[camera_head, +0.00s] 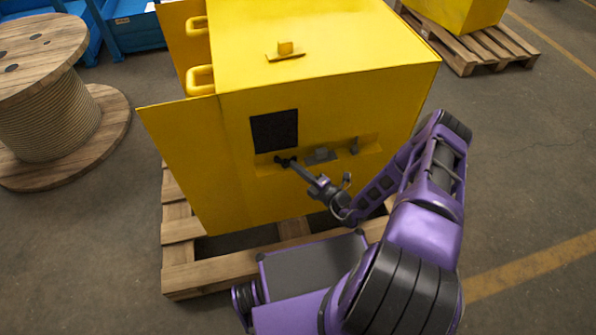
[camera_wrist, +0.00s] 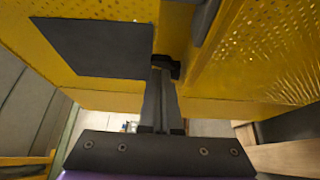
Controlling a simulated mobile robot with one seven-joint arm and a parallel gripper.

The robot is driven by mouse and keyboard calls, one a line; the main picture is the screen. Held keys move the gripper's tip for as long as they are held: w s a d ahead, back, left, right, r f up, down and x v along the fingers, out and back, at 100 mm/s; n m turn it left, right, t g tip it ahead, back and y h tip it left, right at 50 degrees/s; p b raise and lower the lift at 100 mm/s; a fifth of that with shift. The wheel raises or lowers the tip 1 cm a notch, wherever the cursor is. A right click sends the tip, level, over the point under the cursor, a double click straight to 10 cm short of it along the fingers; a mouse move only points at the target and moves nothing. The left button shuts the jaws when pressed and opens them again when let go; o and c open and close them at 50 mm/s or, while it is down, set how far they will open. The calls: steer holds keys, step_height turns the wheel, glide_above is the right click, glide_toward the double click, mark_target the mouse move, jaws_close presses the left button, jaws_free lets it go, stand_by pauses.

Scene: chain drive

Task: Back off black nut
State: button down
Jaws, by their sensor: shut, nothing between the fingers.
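A small black piece (camera_head: 281,160), which looks like the black nut, sits at the left end of a recess in the front of the yellow housing (camera_head: 330,95). It also shows in the wrist view (camera_wrist: 174,70), just beyond my fingertips and partly hidden by them. My gripper (camera_head: 292,164) points at the recess with its fingers together and empty. In the wrist view my gripper (camera_wrist: 162,68) has its tips at or very near the black piece; I cannot tell whether they touch it. The nut's shape and thread are too small to make out.
A grey block (camera_head: 321,156) and a grey knob (camera_head: 354,146) stand in the same recess, right of my gripper. A black square panel (camera_head: 274,131) lies above it. The housing stands on a wooden pallet (camera_head: 215,273). A cable spool (camera_head: 45,110) is at left.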

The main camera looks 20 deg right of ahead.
steer(key=shift+w+d+n+g+y+b, duration=0.3)
steer(key=shift+w+b, duration=0.2)
steer(key=shift+b, duration=0.45)
steer(key=shift+w+d+n+g+y+b, duration=0.15)
steer(key=shift+w+d+y+b, duration=0.3)
steer(key=shift+b, duration=0.45)
